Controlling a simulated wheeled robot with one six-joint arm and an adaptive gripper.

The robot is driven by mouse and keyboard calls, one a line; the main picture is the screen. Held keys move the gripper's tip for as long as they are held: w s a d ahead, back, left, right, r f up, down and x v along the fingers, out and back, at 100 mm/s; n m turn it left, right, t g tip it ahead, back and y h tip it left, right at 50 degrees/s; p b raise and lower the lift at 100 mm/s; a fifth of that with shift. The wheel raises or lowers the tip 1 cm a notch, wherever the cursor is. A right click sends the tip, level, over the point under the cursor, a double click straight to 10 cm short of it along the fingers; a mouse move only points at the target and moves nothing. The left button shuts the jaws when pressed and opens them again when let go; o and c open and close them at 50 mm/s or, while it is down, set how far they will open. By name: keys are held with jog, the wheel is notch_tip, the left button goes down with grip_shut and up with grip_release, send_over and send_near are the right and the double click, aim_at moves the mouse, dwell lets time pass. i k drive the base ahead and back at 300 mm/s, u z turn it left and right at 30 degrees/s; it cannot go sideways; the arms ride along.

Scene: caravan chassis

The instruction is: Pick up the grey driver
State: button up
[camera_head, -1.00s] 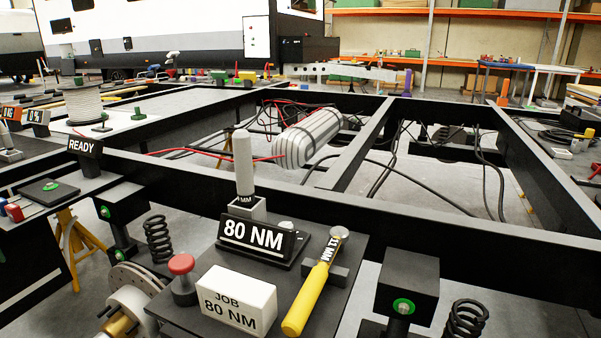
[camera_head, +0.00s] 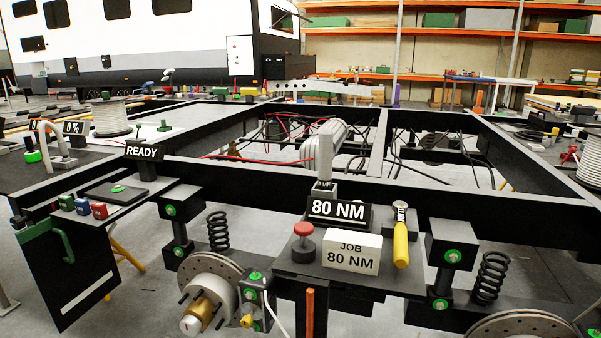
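The grey driver (camera_head: 325,168) stands upright on the small dark bench (camera_head: 290,262) in the middle of the picture. Its foot sits in a grey block behind the black "80 NM" display (camera_head: 338,212). Its pale grey handle overlaps the grey ribbed tank behind it, so its top edge is hard to make out. A yellow-handled driver (camera_head: 401,245) rests to its right on the same bench. My gripper is not in view.
On the bench front are a white "JOB 80 NM" block (camera_head: 351,254) and a red button (camera_head: 303,230). The black chassis rail (camera_head: 240,180) runs behind. The ribbed tank (camera_head: 333,132) lies inside the frame. Springs and a brake disc (camera_head: 208,275) flank the bench.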

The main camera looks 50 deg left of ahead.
aim_at(326, 145)
jog(key=u, duration=1.3)
